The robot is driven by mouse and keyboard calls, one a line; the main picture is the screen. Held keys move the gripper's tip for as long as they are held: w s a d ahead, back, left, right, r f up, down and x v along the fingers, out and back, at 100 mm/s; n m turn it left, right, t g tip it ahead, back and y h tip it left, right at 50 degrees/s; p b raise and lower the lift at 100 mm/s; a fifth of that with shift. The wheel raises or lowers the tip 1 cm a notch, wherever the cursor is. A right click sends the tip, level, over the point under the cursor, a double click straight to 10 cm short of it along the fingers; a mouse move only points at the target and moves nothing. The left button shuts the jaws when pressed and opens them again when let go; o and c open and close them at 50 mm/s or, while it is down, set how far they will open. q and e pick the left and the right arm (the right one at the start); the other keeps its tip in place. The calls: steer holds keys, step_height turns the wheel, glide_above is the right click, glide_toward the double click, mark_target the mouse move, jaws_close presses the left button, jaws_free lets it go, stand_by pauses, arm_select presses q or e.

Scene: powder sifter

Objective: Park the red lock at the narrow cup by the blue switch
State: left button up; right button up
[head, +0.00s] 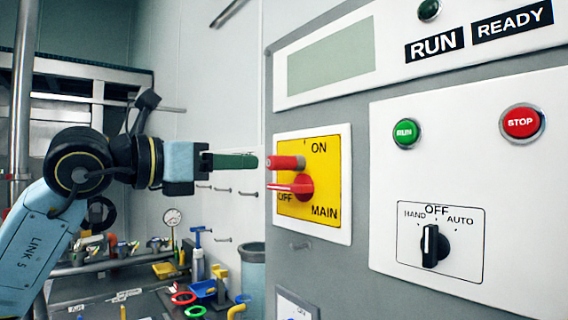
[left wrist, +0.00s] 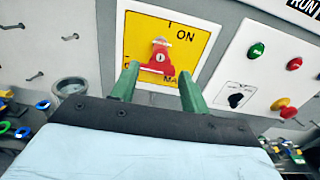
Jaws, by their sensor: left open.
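The red lock (head: 286,162) is at the red handle of the yellow MAIN switch plate (head: 330,180). In the left wrist view the lock (left wrist: 158,63) shows a keyhole on its front and a grey part at its top. My left gripper (head: 257,161) has green fingers pointing at the plate. In the left wrist view its open fingertips (left wrist: 158,71) stand on either side of the lock, with a gap to each side. I cannot make out the narrow cup or the blue switch. My right gripper is not in view.
The grey cabinet carries a green RUN button (head: 405,133), a red STOP button (head: 522,122) and a black selector knob (head: 431,246). A lower left bench holds coloured tools and rings (head: 184,297). A grey bin (head: 252,268) stands beside the cabinet. Small hooks line the wall.

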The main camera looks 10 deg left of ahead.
mark_target(269, 162)
arm_select(q)
steer(key=p+x, duration=0.2)
steer(key=x, duration=0.5)
steer(key=shift+d+p, duration=0.1)
steer(key=shift+p, duration=0.3)
steer(key=shift+x, duration=0.9)
steer(key=shift+b, duration=0.3)
jaws_close()
stand_by(0.5)
steer(key=shift+s, duration=0.1)
